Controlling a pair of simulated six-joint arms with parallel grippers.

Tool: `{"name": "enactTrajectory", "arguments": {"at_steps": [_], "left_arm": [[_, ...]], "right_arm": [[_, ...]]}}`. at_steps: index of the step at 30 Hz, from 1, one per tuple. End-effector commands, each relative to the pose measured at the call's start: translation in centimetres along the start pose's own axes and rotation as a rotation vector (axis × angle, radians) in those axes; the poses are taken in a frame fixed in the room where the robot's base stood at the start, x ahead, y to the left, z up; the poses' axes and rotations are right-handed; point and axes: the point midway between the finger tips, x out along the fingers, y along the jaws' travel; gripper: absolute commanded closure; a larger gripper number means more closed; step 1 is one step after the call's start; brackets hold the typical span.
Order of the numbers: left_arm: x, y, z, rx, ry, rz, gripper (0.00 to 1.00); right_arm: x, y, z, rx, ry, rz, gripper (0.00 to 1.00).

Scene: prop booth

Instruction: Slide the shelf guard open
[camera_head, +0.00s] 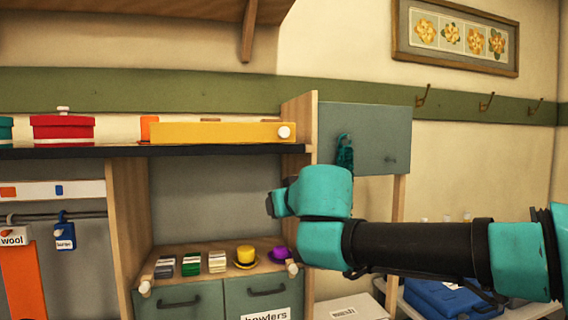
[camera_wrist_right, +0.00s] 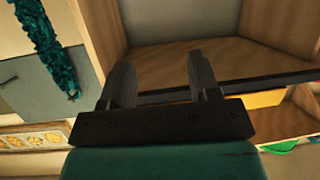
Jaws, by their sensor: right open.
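The shelf guard looks to be the long yellow panel (camera_head: 215,133) on the black-edged upper shelf, with a white knob (camera_head: 283,132) at its right end. My right gripper (camera_head: 271,205) is below that shelf, in front of the open compartment and apart from the panel. In the right wrist view, its two dark fingers (camera_wrist_right: 160,75) are spread with nothing between them. A yellow strip, probably the panel (camera_wrist_right: 262,99), shows there right of the fingers, partly hidden. My left gripper is in neither view.
The lower shelf holds card stacks (camera_head: 190,264), a yellow hat (camera_head: 245,256) and a purple hat (camera_head: 279,254). A red box (camera_head: 62,127) stands left on the upper shelf. A grey-green panel (camera_head: 385,135) with a hanging teal scarf (camera_head: 344,155) is at the right.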

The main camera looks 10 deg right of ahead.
Motion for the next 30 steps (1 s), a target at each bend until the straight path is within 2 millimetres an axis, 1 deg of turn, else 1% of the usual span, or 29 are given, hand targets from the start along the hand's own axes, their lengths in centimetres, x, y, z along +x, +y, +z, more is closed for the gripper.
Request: {"name": "enactTrajectory", "arguments": {"at_steps": [1, 2, 3, 6, 9, 12, 22, 26, 30], "left_arm": [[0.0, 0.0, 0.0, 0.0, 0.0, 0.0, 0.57], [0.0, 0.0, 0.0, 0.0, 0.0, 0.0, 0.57], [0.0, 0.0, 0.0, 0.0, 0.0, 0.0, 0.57], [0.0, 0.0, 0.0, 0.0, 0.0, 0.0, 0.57], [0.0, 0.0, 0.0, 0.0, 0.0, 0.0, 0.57], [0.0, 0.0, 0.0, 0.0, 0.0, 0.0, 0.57], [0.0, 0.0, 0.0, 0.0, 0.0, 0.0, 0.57], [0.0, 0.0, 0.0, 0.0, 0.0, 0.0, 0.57], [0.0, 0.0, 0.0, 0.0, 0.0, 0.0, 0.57]], "right_arm": [[-3.2, 0.3, -3.4, 0.011, 0.084, 0.023, 0.44], [-4.8, 0.6, -5.0, 0.019, 0.127, 0.039, 0.44], [-6.9, 0.9, -7.0, 0.03, 0.181, 0.057, 0.44], [-10.9, 1.7, -10.3, 0.056, 0.283, 0.09, 0.44], [-13.0, 2.1, -11.8, 0.073, 0.336, 0.106, 0.44], [-13.5, 2.2, -12.2, 0.076, 0.349, 0.111, 0.44], [-13.2, 2.2, -12.2, 0.075, 0.345, 0.11, 0.44], [-12.4, 2.3, -12.4, 0.074, 0.344, 0.11, 0.44], [-10.7, 2.6, -12.9, 0.075, 0.342, 0.111, 0.44]]}}
